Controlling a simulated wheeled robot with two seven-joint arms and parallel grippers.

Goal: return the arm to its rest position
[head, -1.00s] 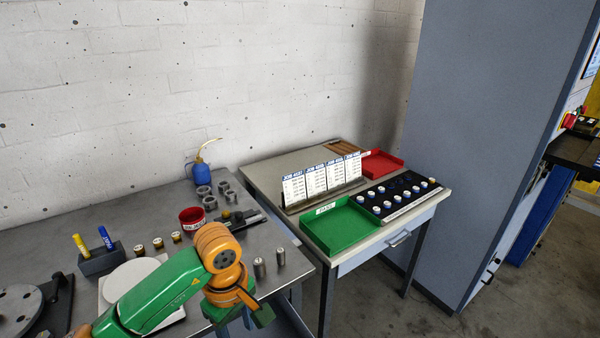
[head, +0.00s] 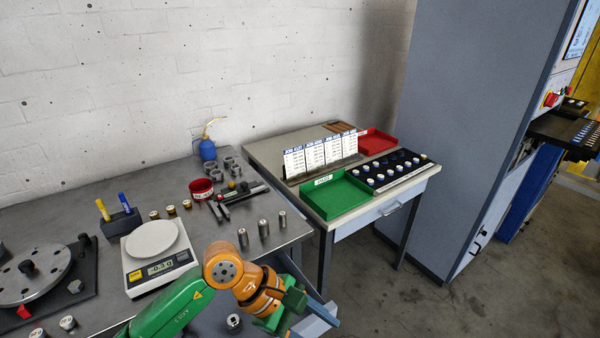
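One of my arms, green and orange, comes in from the lower left in the head view. I take it as my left arm. Its wrist hangs in front of the grey bench's (head: 215,245) front edge, low in the picture. The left gripper (head: 300,318) points down and away to the right, partly hidden by its own wrist and near the bottom edge. Its fingertips do not show clearly, and I see no object in it. My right gripper is not in view.
A scale (head: 160,262) stands just left of the arm. Several metal cylinders (head: 264,229) stand near the bench's front edge. A rotor disc (head: 30,272) is at far left. A side table (head: 262,150) holds a green tray (head: 338,197), red tray (head: 378,142) and cards (head: 320,153). Floor at right is clear.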

